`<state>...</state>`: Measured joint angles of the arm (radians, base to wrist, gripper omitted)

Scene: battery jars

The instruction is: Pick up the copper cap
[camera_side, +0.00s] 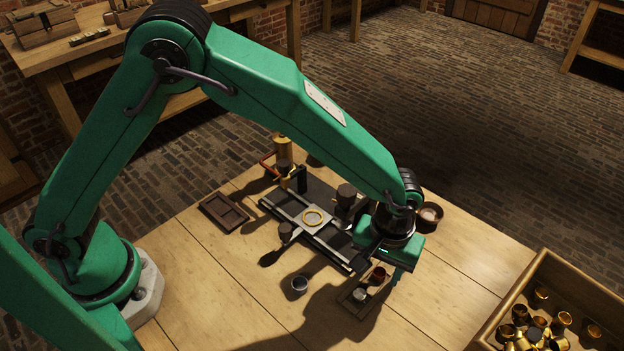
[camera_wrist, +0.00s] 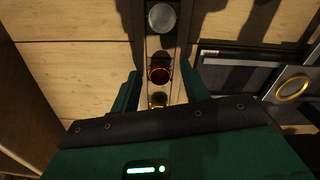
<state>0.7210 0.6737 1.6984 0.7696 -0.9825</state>
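The copper cap (camera_side: 377,276) sits in a narrow wooden tray (camera_side: 349,306), with a silver-grey cap (camera_side: 359,294) beside it. In the wrist view the copper cap (camera_wrist: 159,75) is the middle one of a row, between the grey cap (camera_wrist: 162,18) and a brass-coloured cap (camera_wrist: 158,100) partly hidden by my gripper body. My gripper (camera_wrist: 160,86) is open and empty above the tray. Its fingers lie on either side of the tray, with the copper cap near the line between the fingertips. I cannot tell the exact height left above it.
A dark fixture with a brass ring (camera_side: 313,216) stands left of my gripper. A small metal cup (camera_side: 299,284) and a dark empty tray (camera_side: 223,212) are on the table. A wooden crate (camera_side: 510,303) of brass jars stands at the right. The front table boards are mostly clear.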

